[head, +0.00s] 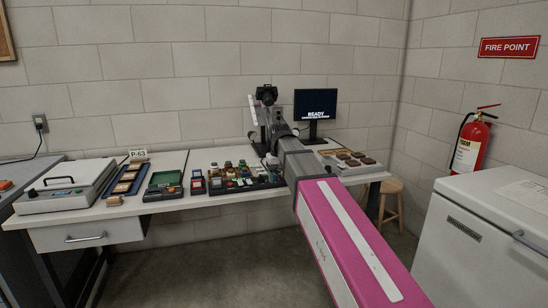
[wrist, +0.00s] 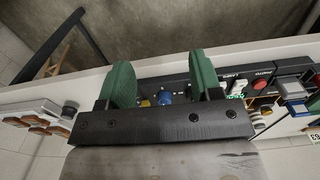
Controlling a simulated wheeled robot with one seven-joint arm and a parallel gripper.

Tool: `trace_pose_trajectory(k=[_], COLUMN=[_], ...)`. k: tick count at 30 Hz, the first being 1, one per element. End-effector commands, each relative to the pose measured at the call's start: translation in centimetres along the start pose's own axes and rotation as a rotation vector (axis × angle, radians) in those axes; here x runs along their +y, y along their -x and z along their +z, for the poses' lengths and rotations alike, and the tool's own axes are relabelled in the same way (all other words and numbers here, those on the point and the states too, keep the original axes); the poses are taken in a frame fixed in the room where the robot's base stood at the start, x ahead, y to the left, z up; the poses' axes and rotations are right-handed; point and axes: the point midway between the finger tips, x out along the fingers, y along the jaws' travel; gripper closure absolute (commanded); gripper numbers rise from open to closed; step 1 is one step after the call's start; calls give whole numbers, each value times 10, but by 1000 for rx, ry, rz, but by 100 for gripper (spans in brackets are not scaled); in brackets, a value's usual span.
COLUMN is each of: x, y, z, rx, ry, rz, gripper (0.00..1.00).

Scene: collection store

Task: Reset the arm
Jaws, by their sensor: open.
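My gripper (wrist: 162,82) shows in the wrist view with two green fingers spread apart and nothing held between them. Beyond the fingers is a black tray (wrist: 240,80) with small coloured items, including a blue one (wrist: 164,97) and a red one (wrist: 263,83). In the head view my arm reaches from the lower right over the bench (head: 215,203), toward the wall. The gripper's fingers cannot be made out there.
The bench carries a grey case (head: 62,193), a green box (head: 163,186), a tray of brown pieces (head: 350,166) and a monitor (head: 316,103). A stool (head: 392,200) stands under its right end. A white chest (head: 470,240) and fire extinguisher (head: 470,145) are at the right.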

Motion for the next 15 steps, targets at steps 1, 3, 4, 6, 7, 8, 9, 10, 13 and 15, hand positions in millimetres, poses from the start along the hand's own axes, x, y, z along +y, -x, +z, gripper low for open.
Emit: trace_pose_trajectory(k=[1, 3, 4, 6, 7, 8, 9, 10, 13, 15], x=[4, 10, 12, 18, 21, 24, 29, 33, 47, 57], y=[-10, -22, -27, -42, -49, -56, -67, -76, -110, -134], z=[5, 10, 12, 18, 21, 24, 29, 34, 52, 66], rx=[-2, -1, -2, -2, -2, -3, -3, -3, -4, -3], ry=[-6, -15, -18, -28, -32, -37, -45, -52, -76, -94], rz=[0, 0, 0, 0, 0, 0, 0, 0, 0, 0], gripper=[41, 41, 41, 41, 41, 41, 41, 41, 41, 41])
